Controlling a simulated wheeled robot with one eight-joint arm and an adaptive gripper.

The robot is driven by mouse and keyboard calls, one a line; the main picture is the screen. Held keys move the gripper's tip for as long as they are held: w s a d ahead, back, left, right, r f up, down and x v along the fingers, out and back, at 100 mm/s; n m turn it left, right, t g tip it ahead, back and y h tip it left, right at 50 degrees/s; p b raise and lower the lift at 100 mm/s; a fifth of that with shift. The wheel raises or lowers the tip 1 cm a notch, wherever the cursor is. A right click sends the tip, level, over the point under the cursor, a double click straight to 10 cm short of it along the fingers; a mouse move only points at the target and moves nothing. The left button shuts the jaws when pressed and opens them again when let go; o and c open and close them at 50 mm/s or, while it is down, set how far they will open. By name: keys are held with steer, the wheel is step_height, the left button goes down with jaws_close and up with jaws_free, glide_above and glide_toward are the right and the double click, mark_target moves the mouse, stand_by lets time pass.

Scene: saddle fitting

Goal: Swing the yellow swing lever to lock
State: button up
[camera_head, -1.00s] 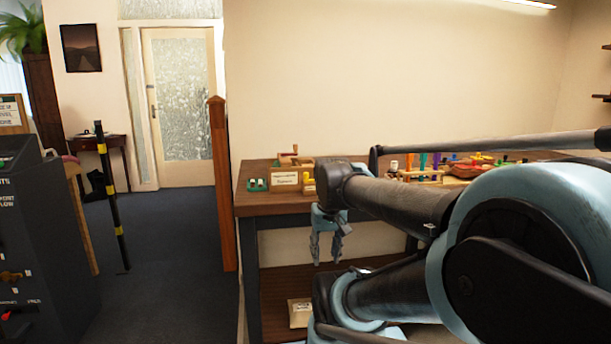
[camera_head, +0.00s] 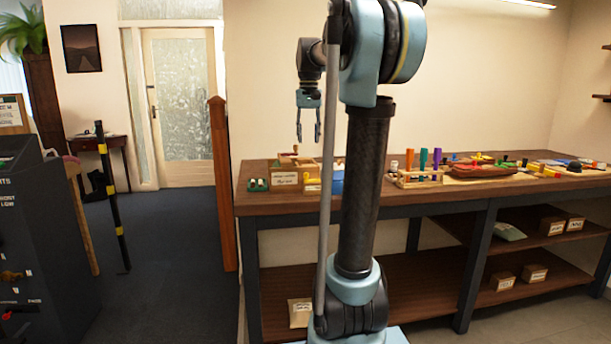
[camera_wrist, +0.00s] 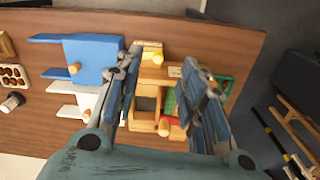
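A yellow part (camera_wrist: 152,55), which looks like the swing lever, sits at the far end of a wooden fixture (camera_wrist: 147,122) in the wrist view. In the head view a small yellow part (camera_head: 307,177) shows at the left end of the bench, beside the labelled wooden box (camera_head: 285,179). My gripper (camera_head: 308,138) points down above this end of the bench, fingers apart and empty. In the wrist view my gripper's (camera_wrist: 162,58) fingers frame the fixture and partly cover it. The lever does not look touched. Its exact angle is too small to tell.
A blue block (camera_wrist: 92,58) with a wooden knob and a white piece (camera_wrist: 88,100) lie left of the fixture. A green part (camera_wrist: 226,85) is at its right. A rack with coloured handles (camera_head: 418,178) stands farther right on the bench (camera_head: 400,199).

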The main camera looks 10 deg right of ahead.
steer(key=w+r, duration=0.2)
steer(key=w, duration=0.2)
step_height(320, 180, down, 17)
steer(key=shift+w+f, duration=0.1)
stand_by(0.5)
jaws_close()
